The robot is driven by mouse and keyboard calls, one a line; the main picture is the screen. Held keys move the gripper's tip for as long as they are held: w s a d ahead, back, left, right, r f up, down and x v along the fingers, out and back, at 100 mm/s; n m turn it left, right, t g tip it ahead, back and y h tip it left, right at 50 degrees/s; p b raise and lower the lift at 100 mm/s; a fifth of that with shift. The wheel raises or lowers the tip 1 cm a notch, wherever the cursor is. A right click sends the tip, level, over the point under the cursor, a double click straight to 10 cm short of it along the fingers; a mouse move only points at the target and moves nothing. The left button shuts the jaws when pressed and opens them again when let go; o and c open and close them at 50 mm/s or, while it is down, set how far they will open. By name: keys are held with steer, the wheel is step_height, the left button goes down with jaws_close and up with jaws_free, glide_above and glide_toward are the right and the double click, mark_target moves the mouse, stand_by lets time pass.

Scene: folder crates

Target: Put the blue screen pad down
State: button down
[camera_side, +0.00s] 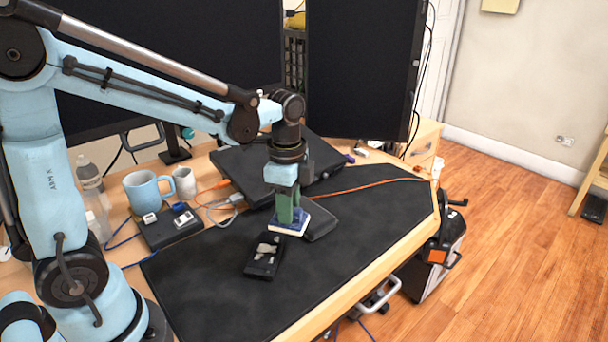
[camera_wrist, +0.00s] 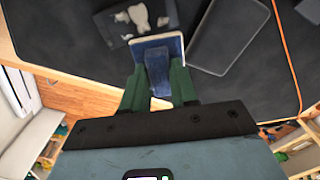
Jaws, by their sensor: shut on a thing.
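The blue screen pad (camera_side: 289,224) has a pale underside edge and sits between the fingers of my gripper (camera_side: 287,205). In the wrist view the pad (camera_wrist: 172,45) shows as a blue square with a blue grip block, and the green fingers of my gripper (camera_wrist: 160,85) are shut on that block. The pad is low over the dark desk mat (camera_side: 350,235), between a small black case and a flat dark case. I cannot tell whether its underside touches anything.
The small black case (camera_side: 265,256) with pale items lies in front, and the flat dark case (camera_side: 319,222) lies behind to the right. A closed laptop (camera_side: 240,165), a blue mug (camera_side: 147,190) and a bottle (camera_side: 90,180) stand farther back. An orange cable (camera_side: 370,186) crosses the mat. The mat's right side is clear.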

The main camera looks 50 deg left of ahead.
steer(key=s+d+r+m, duration=0.2)
steer(key=d+m, duration=0.1)
steer(key=d, duration=0.6)
steer(key=s+d+r+m, duration=0.1)
steer(key=d+r+m, duration=0.15)
steer(key=d, duration=0.65)
steer(key=shift+m, duration=0.45)
steer(key=w+a+f, duration=0.7)
steer(key=f, duration=0.1)
steer(key=shift+w+a, duration=0.35)
steer(key=shift+w, duration=0.05)
steer(key=shift+f, duration=1.95)
steer(key=shift+f, duration=0.1)
steer(key=c, duration=0.9)
jaws_free()
